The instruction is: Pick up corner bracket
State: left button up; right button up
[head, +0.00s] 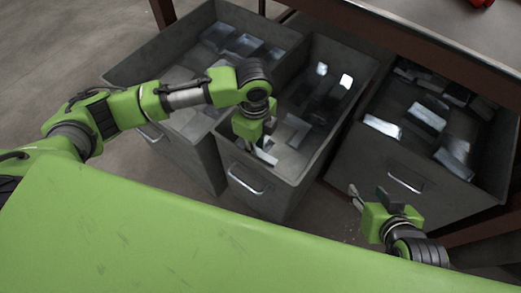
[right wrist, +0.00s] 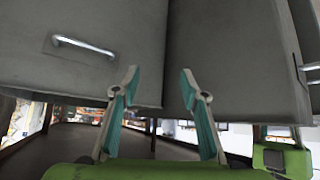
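Metal pieces lie in three grey bins in the head view; I cannot tell for sure which are corner brackets. The middle bin (head: 318,187) holds pale flat pieces (head: 290,131) near its front and shiny angled pieces (head: 333,90) at the back. My left gripper (head: 264,153) points down inside the front of the middle bin, close to the pale pieces. Its fingers are partly hidden, and whether it holds anything is unclear. My right gripper (head: 367,194) is open and empty in front of the right bin; its spread fingers also show in the right wrist view (right wrist: 159,80).
The left bin (head: 192,152) holds flat grey pieces, and the right bin (head: 360,155) holds several shiny angled pieces (head: 428,117). A table (head: 450,29) overhangs the bins at the back right. The bins' front handles stick out.

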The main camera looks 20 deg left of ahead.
aim_at(268, 160)
pick_arm(q)
notch_tip(268, 160, down, 3)
jog(key=shift+a+f+b, duration=0.1)
jog(key=shift+b, duration=0.45)
grip_shut()
pick_arm(e)
jog(key=w+a+r+t+y, duration=0.1)
jog(key=w+a+r+t, duration=0.1)
jog(key=w+r+t, duration=0.2)
jog(key=shift+w+r, duration=0.8)
